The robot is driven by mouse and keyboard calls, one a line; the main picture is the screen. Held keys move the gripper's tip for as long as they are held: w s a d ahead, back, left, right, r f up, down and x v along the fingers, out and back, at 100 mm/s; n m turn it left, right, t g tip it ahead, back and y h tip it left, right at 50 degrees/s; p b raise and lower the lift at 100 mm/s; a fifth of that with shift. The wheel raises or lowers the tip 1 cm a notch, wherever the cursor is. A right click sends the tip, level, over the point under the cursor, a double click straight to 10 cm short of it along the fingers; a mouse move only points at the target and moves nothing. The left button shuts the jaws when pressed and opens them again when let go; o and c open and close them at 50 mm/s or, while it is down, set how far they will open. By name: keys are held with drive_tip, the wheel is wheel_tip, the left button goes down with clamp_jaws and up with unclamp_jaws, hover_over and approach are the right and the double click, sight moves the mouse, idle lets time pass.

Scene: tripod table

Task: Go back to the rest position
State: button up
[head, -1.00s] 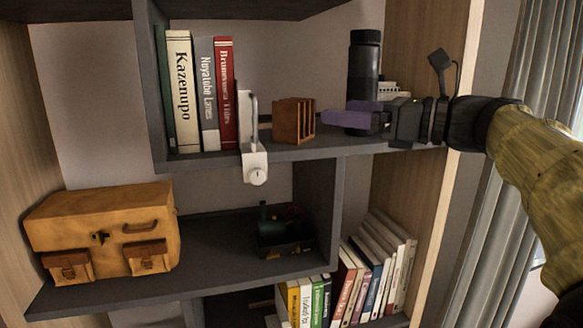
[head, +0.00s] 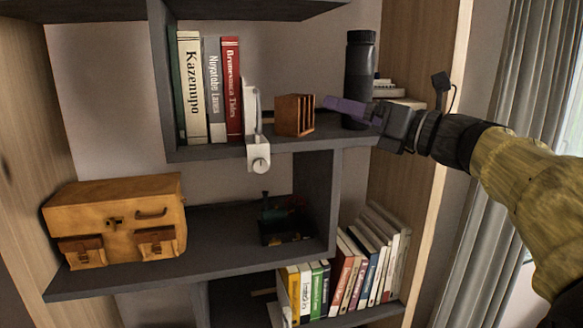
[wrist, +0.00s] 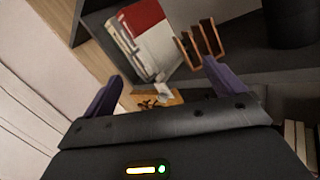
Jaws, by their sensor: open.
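My gripper (head: 350,108) is at the right end of the upper shelf in the head view, in front of a tall black bottle. Its purple fingers point left toward a small brown wooden holder (head: 294,115) and are apart from it. In the wrist view my gripper (wrist: 168,92) has its two purple fingers spread wide, with nothing held between them. The wooden holder also shows in the wrist view (wrist: 200,42), beyond the right finger.
The black bottle (head: 359,75) stands close behind my gripper. Upright books (head: 208,90) and a white clamp-like device (head: 257,150) are on the upper shelf (head: 210,154). Below are an orange case (head: 115,215), a dark bin (head: 284,231) and leaning books (head: 345,275). A curtain (head: 480,210) hangs at right.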

drive_tip(key=w+d+f+m+t+h, duration=0.1)
drive_tip(key=w+d+f+m+h, duration=0.15)
drive_tip(key=f+m+h, duration=0.45)
drive_tip(key=w+d+f+m+t+h, duration=0.1)
drive_tip(key=d+f+m+h, duration=0.15)
drive_tip(key=f+m, duration=0.75)
drive_tip(key=w+d+f+m+t+h, duration=0.15)
drive_tip(key=d+f+m+h, duration=0.35)
drive_tip(key=m, duration=0.6)
drive_tip(key=s+a+f+m+g, duration=0.2)
drive_tip(key=s+f+m+g, duration=0.4)
drive_tip(key=s+f, duration=0.5)
drive_tip(key=s+a+f+m+g, duration=0.3)
drive_tip(key=s+f+m+g, duration=0.4)
drive_tip(key=s+f, duration=0.4)
wheel_tip(320, 180, down, 4)
drive_tip(key=shift+a+m+h, duration=0.2)
drive_tip(key=shift+m+h, duration=0.15)
drive_tip(key=shift+m, duration=0.45)
